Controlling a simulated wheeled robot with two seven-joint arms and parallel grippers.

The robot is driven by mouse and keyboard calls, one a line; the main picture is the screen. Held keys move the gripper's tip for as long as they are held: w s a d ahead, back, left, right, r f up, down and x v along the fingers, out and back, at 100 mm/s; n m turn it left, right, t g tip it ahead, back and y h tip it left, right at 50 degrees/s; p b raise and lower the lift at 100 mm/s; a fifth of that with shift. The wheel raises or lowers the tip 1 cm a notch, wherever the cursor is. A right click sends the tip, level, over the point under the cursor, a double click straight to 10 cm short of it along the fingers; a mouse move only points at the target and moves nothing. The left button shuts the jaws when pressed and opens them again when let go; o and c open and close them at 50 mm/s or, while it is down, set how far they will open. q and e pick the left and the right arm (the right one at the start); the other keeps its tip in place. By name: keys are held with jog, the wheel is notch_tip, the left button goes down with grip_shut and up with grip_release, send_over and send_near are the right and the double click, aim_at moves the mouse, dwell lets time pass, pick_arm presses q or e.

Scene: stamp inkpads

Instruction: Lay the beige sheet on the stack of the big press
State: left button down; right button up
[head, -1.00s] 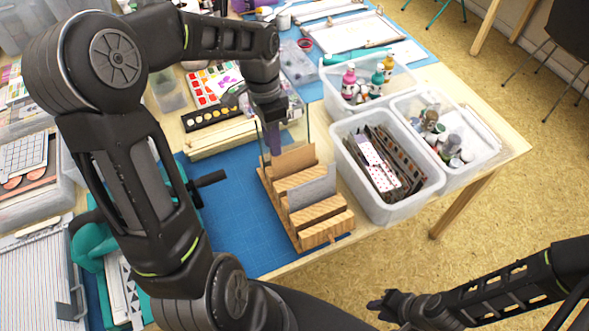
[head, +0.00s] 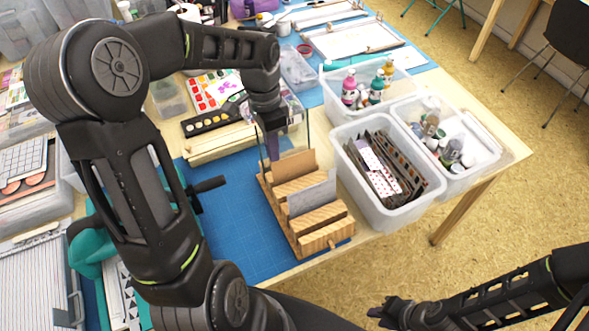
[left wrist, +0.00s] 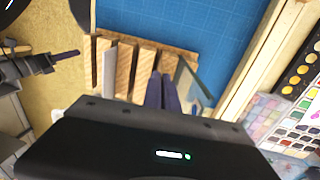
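The beige sheet (head: 294,164) stands upright in a slot of the wooden rack (head: 324,236). A grey sheet (head: 312,194) stands in front of it and a clear pane behind it. My left gripper (head: 273,148) points down at the beige sheet's upper left edge. In the left wrist view its fingers (left wrist: 163,92) are close together over the rack (left wrist: 123,67), between the grey sheet (left wrist: 109,73) and the clear pane (left wrist: 192,83). Whether they hold the beige sheet cannot be told. A teal press (head: 88,245) is partly hidden behind my left arm. My right gripper (head: 384,311) hangs low, away from the table.
A bin of patterned strips (head: 432,187) stands right of the rack, with bottle bins behind it. Paint palettes (head: 212,122) lie at the back left. A black handle (head: 208,185) sticks out left of the rack. The blue mat (head: 232,225) is clear in front of it.

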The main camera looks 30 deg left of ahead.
jog(key=r+p, duration=0.1)
jog(key=p, duration=0.1)
jog(key=r+p, duration=0.4)
jog(key=shift+s+d+r, duration=0.2)
jog(key=shift+s+d, duration=0.05)
jog(key=shift+s, duration=0.05)
dwell(0.3)
dwell(0.4)
